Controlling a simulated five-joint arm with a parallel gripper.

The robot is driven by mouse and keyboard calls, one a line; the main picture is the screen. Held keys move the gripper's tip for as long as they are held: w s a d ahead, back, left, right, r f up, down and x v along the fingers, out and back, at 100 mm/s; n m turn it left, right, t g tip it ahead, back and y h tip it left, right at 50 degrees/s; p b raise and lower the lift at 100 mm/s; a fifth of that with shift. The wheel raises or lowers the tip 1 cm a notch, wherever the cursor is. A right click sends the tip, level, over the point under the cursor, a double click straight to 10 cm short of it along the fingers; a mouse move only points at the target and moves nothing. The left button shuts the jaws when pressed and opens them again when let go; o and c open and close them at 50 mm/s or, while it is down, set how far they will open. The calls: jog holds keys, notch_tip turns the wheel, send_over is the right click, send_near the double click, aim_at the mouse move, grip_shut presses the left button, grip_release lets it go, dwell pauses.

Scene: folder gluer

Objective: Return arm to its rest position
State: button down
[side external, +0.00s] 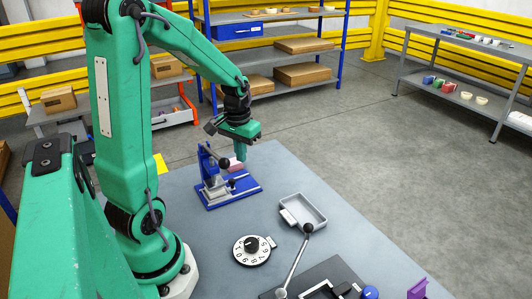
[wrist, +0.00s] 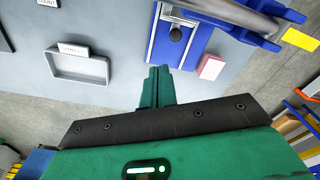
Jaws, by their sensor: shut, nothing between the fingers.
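My gripper (side external: 241,153) is at the end of my raised green arm, by the far edge of the grey table (side external: 340,250). In the wrist view its two green fingers (wrist: 159,84) are together with nothing between them. The blue folder-gluer fixture (side external: 228,188) is close by, and it also shows at the top of the wrist view (wrist: 185,55). A pink block (wrist: 211,67) is beside the fixture in the wrist view, apart from the fingers. I cannot tell the exact height of the fingers above the table.
A grey tray (side external: 322,211) lies on the table right of the fixture. A white numbered dial (side external: 238,257) and a long lever (side external: 295,262) are nearer the camera. A purple piece (side external: 417,289) stands at the lower right. Shelves (side external: 270,50) stand on the floor behind.

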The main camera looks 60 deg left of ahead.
jog(key=s+d+r+m+t, duration=0.2)
jog(key=d+r, duration=0.4)
jog(key=d, duration=0.3)
jog(key=s+d+r+m+t, duration=0.3)
jog(key=s+d+r, duration=0.2)
jog(key=d, duration=0.3)
jog(key=shift+s+d+r, duration=0.2)
jog(key=shift+d+r, duration=0.15)
jog(key=shift+r, duration=0.55)
